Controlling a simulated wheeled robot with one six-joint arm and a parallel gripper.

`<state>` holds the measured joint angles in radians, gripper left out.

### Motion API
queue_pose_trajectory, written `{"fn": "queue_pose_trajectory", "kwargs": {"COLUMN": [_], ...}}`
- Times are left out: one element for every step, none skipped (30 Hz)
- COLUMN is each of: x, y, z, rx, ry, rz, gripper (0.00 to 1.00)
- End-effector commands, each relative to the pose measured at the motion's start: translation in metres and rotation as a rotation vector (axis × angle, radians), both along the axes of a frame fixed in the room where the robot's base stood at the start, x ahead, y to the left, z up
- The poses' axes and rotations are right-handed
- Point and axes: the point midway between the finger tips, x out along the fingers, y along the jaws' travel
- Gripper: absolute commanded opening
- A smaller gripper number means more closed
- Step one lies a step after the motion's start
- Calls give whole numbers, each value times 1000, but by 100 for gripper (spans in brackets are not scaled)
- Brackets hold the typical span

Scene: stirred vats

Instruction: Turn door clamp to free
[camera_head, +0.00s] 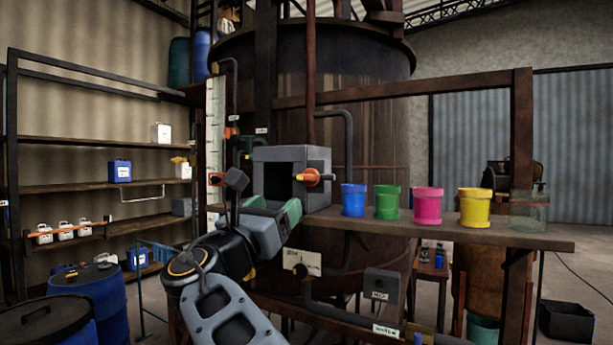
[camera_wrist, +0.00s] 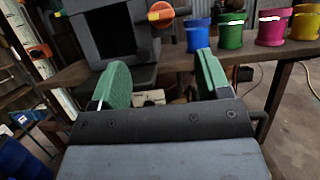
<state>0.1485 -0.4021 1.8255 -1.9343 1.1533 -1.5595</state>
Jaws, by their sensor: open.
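The door clamp (camera_head: 308,177) is an orange knob on the right side of the front of a grey box with a dark square opening (camera_head: 277,180). My gripper (camera_head: 277,207) has green fingers and is open and empty. It is in front of and below the box opening, apart from the clamp. In the wrist view the gap between the fingers (camera_wrist: 160,65) lies below the clamp. A dark block with a red end (camera_head: 235,180) stands left of the box; I cannot tell whether it is the door.
Blue (camera_head: 354,201), green (camera_head: 387,203), pink (camera_head: 427,206) and yellow (camera_head: 475,208) pots and a clear jar (camera_head: 527,211) stand on a wooden shelf (camera_head: 440,232) right of the box. A large rusty vat (camera_head: 370,125) rises behind. Shelving (camera_head: 85,187) and blue drums are at left.

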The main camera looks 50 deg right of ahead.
Motion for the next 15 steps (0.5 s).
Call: {"fn": "queue_pose_trajectory", "kwargs": {"x": [0, 1, 3, 4, 6, 7, 8, 9, 12, 13, 14, 15, 17, 18, 20], "y": [-7, -11, -18, -23, -28, -35, -41, -47, -53, -59, -64, -70, -75, -79, -85], "z": [7, 9, 11, 14, 17, 20, 22, 24, 27, 29, 31, 33, 36, 38, 40], "rx": [-5, -7, -7, -6, -6, -5, -4, -4, -3, -3, -2, -2, -2, -3, -3], "ry": [4, 6, 6, 6, 6, 5, 5, 6, 5, 5, 6, 4, 5, 4, 4], "rz": [-10, -9, -12, -11, -12, -11, -11, -12, -10, -10, -9, -10, -8, -9, -6], "gripper": [70, 70, 70, 70, 70, 70, 70, 70, 70, 70, 70, 70, 70, 70, 70]}}
